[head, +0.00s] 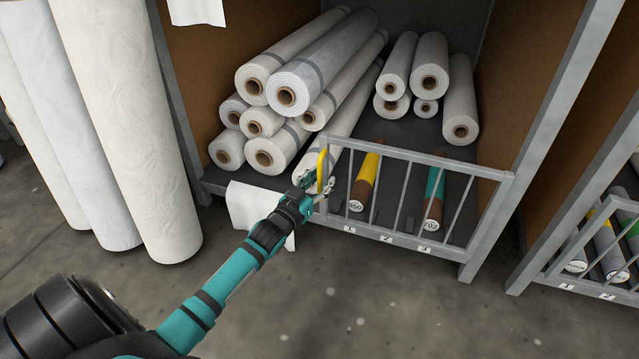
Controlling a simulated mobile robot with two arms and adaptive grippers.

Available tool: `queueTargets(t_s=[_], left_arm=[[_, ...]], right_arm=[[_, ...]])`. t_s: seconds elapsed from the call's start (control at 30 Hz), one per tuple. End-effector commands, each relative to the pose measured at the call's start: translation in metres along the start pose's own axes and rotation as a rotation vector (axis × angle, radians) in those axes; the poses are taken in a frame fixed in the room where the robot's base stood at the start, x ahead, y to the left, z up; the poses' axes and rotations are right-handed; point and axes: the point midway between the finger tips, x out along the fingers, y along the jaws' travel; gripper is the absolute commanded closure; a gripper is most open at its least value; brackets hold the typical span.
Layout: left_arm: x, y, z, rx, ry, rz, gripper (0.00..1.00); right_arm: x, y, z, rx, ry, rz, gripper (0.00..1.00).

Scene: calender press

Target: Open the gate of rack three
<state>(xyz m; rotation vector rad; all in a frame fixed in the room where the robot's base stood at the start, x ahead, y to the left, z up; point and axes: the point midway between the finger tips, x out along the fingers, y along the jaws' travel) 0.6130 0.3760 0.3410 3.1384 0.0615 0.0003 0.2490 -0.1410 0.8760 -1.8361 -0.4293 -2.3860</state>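A grey barred gate (408,185) stands across the right part of the rack's front, its right end at the grey post. A yellow handle (322,164) stands upright at the gate's left end. My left gripper (318,181) is at the lower part of this handle, its fingers overlapping it in the picture. Whether the fingers are shut on the handle is too small to tell. Behind the bars lie a yellow and brown roll (366,178) and a teal and brown roll (434,195). My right gripper is out of view.
Stacked white rolls (287,95) fill the left of the rack, with more at the back right. Tall white rolls (130,120) stand at the left. A white sheet (250,208) hangs from the rack's front edge. Another barred gate (590,290) is at the right. The floor in front is clear.

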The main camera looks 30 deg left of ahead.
Motion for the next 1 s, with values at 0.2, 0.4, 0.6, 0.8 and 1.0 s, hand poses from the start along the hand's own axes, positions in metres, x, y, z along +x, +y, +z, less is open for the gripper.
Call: queueTargets(t_s=[0.2, 0.4, 0.6, 0.8, 1.0], left_arm=[[-0.0004, -0.0001, 0.0001, 0.001, -0.001, 0.0, 0.78], [-0.0005, -0.0001, 0.0003, 0.001, -0.001, 0.0, 1.0], [-0.0005, 0.0, 0.0003, 0.001, -0.001, 0.0, 1.0], [-0.0006, -0.0002, 0.0004, 0.001, -0.001, 0.0, 1.0], [-0.0028, 0.0, -0.0001, 0.001, -0.002, -0.005, 1.0]], right_arm=[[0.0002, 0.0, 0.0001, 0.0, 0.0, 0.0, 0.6], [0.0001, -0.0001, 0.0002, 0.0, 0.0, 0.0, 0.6], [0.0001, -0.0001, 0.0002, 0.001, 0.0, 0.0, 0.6], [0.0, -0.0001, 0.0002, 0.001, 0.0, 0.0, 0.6], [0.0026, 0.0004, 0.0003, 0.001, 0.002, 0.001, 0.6]])
